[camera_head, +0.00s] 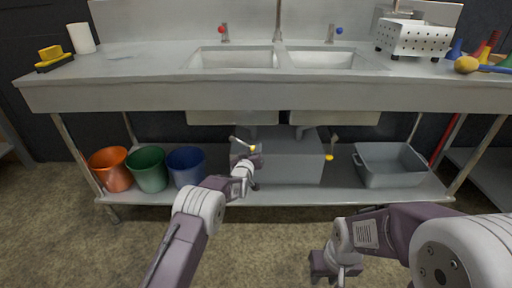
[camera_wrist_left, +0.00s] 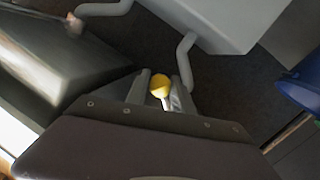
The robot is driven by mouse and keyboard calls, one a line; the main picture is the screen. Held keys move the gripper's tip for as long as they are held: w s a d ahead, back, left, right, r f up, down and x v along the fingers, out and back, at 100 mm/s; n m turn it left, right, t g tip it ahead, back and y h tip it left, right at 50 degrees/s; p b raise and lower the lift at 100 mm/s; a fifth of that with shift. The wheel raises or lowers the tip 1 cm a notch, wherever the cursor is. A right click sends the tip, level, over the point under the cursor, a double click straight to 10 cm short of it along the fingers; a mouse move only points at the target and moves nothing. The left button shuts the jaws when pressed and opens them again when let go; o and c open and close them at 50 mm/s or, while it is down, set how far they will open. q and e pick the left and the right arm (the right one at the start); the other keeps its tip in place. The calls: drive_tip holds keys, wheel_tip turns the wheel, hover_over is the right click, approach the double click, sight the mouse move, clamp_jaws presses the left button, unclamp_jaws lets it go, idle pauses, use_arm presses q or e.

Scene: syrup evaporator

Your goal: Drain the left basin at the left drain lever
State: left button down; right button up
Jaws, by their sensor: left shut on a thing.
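The left basin (camera_head: 232,60) is set in the steel counter, and its inside looks pale with no clear liquid level. Under it, the left drain lever (camera_head: 243,143) slants down to the right to a yellow knob. My left gripper (camera_head: 252,158) is at that knob. In the left wrist view, the yellow knob (camera_wrist_left: 160,86) sits between the fingers of my left gripper (camera_wrist_left: 160,95), which is shut on it. My right gripper (camera_head: 322,265) hangs low over the floor at the lower right, away from the sink; its fingers are not clear.
The right drain lever (camera_head: 331,147), also yellow-tipped, hangs under the right basin (camera_head: 322,60). A grey box (camera_head: 285,168) stands on the lower shelf beneath the drains. Orange (camera_head: 110,170), green (camera_head: 147,170) and blue (camera_head: 186,167) buckets stand left of it, a grey tub (camera_head: 390,172) right.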

use_arm(q)
drive_tip(key=a+f+m+g+y+p, duration=0.1)
drive_tip(key=a+f+m+p, duration=0.3)
drive_tip(key=a+m, duration=0.4)
drive_tip(key=shift+a+f+m+y, duration=0.2)
drive_tip(key=shift+m+y, duration=0.4)
drive_tip(key=shift+y, duration=0.3)
drive_tip(key=c, duration=1.1)
unclamp_jaws()
